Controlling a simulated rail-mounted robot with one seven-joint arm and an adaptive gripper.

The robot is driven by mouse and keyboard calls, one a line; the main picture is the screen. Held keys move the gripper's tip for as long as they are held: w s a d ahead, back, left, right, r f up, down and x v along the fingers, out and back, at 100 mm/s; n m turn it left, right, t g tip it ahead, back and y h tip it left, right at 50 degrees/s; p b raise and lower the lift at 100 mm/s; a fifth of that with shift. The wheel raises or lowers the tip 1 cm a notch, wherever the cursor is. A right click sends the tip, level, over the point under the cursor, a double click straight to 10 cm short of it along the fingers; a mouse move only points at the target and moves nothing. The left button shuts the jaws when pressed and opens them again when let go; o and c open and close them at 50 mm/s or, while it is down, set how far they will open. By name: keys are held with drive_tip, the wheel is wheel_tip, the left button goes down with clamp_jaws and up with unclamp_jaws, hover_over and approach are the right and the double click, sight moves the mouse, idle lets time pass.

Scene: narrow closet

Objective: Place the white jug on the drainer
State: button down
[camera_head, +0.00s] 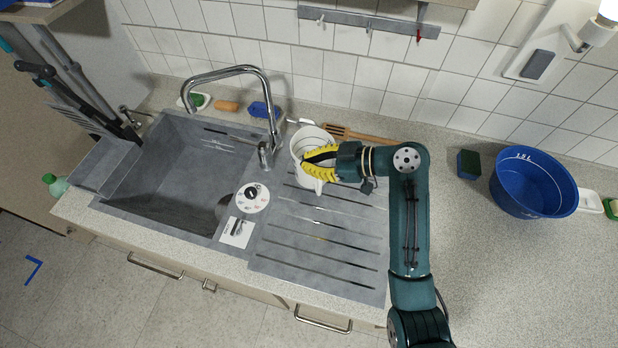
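The white jug (308,138) is at the back left corner of the drainer (310,262), just right of the tap. It looks roughly upright, with its opening toward the camera. I cannot tell if its base rests on the drainer or is held above it. My gripper (310,163), with yellow and black fingers, reaches in from the right and overlaps the jug. The fingers hide part of the jug's rim and side. Whether they are closed on it is not clear.
The grey sink (170,165) with a chrome tap (232,72) is left of the drainer. A wooden utensil (365,136) lies behind my gripper. A blue bowl (530,185) and a dark green sponge (468,164) are on the right counter. The drainer's front part is clear.

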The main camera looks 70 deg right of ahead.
wheel_tip(320, 180, down, 6)
drive_tip(key=shift+b, duration=0.3)
drive_tip(key=c, duration=1.2)
unclamp_jaws()
drive_tip(key=shift+f, duration=0.1)
drive_tip(key=shift+c, duration=0.2)
drive_tip(key=shift+s+d+r, duration=0.1)
drive_tip(key=shift+r, duration=0.15)
approach(307, 175)
drive_tip(key=shift+v, duration=1.2)
